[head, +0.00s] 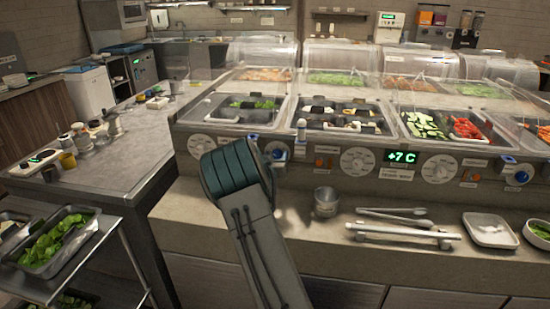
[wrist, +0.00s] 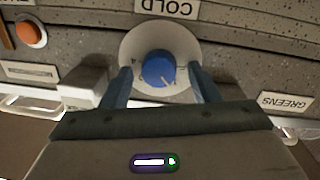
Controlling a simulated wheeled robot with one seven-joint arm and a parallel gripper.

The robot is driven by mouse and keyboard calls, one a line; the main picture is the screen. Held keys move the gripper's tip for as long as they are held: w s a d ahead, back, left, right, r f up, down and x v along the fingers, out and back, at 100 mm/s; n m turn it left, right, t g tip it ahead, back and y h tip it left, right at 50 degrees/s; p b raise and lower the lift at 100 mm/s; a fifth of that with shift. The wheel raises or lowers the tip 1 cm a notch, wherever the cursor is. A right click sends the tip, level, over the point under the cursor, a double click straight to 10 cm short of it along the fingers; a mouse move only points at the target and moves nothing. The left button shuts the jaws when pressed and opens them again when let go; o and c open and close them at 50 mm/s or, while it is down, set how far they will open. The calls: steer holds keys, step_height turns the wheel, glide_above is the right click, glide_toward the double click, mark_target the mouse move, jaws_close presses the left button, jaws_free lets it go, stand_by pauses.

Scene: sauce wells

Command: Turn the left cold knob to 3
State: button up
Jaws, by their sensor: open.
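In the wrist view, the blue cold knob (wrist: 157,68) sits on a round pale dial plate under an upside-down COLD label (wrist: 168,7). A light pointer mark shows on its lower right; the dial numbers are too small to read. My gripper (wrist: 163,80) is open, with one finger on each side of the knob; I cannot tell whether either finger touches it. In the head view, a blue knob (head: 279,154) shows just right of my arm's end, which hides part of the counter front. My fingers are mostly hidden there.
A second blue knob (head: 521,177) is at the far right of the panel. A large white dial (head: 358,161) and a +7 C display (head: 401,156) lie between. A metal cup (head: 326,201) and tongs (head: 395,217) rest on the ledge. An orange button (wrist: 31,34) is nearby.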

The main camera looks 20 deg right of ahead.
steer(key=c, duration=1)
steer(key=shift+o, duration=0.2)
